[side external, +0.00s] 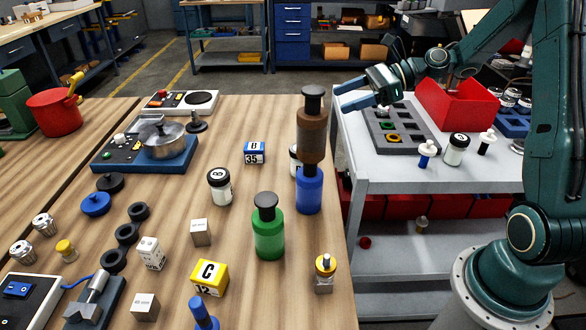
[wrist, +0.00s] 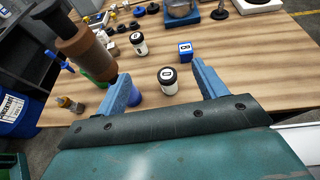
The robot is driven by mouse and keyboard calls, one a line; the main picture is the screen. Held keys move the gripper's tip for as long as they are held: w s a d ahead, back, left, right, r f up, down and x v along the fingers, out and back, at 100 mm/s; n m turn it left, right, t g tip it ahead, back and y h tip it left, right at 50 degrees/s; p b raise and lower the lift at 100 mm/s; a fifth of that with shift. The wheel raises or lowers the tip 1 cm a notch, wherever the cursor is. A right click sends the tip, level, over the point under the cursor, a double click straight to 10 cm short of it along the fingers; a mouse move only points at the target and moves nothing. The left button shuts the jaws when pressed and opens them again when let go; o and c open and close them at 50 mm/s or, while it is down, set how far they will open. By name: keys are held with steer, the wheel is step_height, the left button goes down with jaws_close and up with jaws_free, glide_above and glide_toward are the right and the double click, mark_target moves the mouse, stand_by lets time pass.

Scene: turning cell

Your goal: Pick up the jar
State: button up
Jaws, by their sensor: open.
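A white jar with a black lid (wrist: 168,82) stands upright on the wooden table and shows between my fingers in the wrist view. In the side view this jar (side external: 293,159) is mostly hidden behind the brown bottle. A second white jar with a black lid (side external: 219,188) stands further in on the table; it also shows in the wrist view (wrist: 139,44). A third similar jar (side external: 456,150) stands on the grey cart. My gripper (side external: 343,97) is open and empty, raised near the table's right edge. Its blue fingers also show in the wrist view (wrist: 162,72).
A tall brown bottle (side external: 311,137) appears stacked on a blue bottle (side external: 309,192), close beside my left finger in the wrist view. A green bottle (side external: 268,232) and a blue labelled box (side external: 254,152) stand nearby. The grey cart (side external: 430,184) adjoins the table.

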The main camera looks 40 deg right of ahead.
glide_toward(292, 149)
steer(key=shift+w+a+f, duration=1.45)
steer(key=shift+w+f, duration=0.2)
steer(key=shift+a, duration=0.1)
steer(key=shift+x, duration=2.5)
steer(key=shift+r, duration=0.1)
steer(key=shift+c, duration=0.2)
steer(key=c, duration=1.1)
